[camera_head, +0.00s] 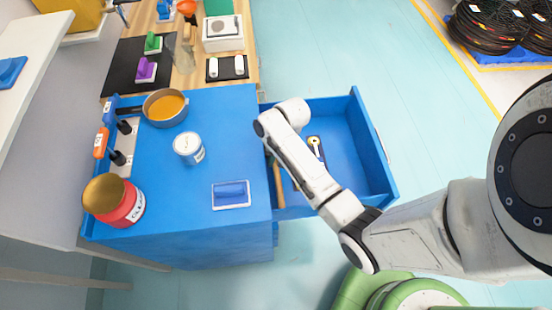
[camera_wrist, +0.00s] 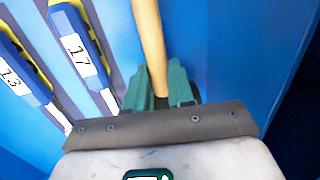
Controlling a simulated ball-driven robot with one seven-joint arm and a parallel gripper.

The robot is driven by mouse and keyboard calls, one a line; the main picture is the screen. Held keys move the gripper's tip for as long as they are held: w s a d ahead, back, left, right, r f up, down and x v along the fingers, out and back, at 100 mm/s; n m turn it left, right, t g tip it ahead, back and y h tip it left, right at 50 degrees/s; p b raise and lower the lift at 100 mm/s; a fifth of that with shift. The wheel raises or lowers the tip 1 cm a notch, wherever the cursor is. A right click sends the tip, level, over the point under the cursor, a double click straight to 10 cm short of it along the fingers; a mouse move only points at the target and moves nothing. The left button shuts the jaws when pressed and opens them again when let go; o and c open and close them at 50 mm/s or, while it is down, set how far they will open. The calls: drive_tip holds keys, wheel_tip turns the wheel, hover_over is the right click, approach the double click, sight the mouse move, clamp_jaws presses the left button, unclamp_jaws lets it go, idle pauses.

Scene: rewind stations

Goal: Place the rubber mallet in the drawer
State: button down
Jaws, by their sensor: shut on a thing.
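The drawer (camera_head: 350,150) is blue and pulled open from the blue cabinet. My arm reaches down into it, hiding my gripper in the head view. In the wrist view my gripper (camera_wrist: 161,88) has teal fingers shut around a light wooden handle, which I take to be the rubber mallet (camera_wrist: 150,42). The handle also shows in the head view (camera_head: 278,186), inside the drawer near its cabinet side. The mallet's head cannot be made out. The blue drawer surface (camera_wrist: 232,50) is close around the handle; I cannot tell if they touch.
Blue-and-yellow tools with number labels (camera_wrist: 80,48) lie left of the handle in the wrist view. The cabinet top (camera_head: 240,120) bears a pan (camera_head: 163,121), a white can (camera_head: 190,158), a red can (camera_head: 131,213) and a blue-handled block (camera_head: 231,204). The drawer's right part is clear.

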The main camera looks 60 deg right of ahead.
drive_tip(key=shift+f, duration=0.15)
drive_tip(key=c, duration=1)
unclamp_jaws()
drive_tip(key=v, duration=1.2)
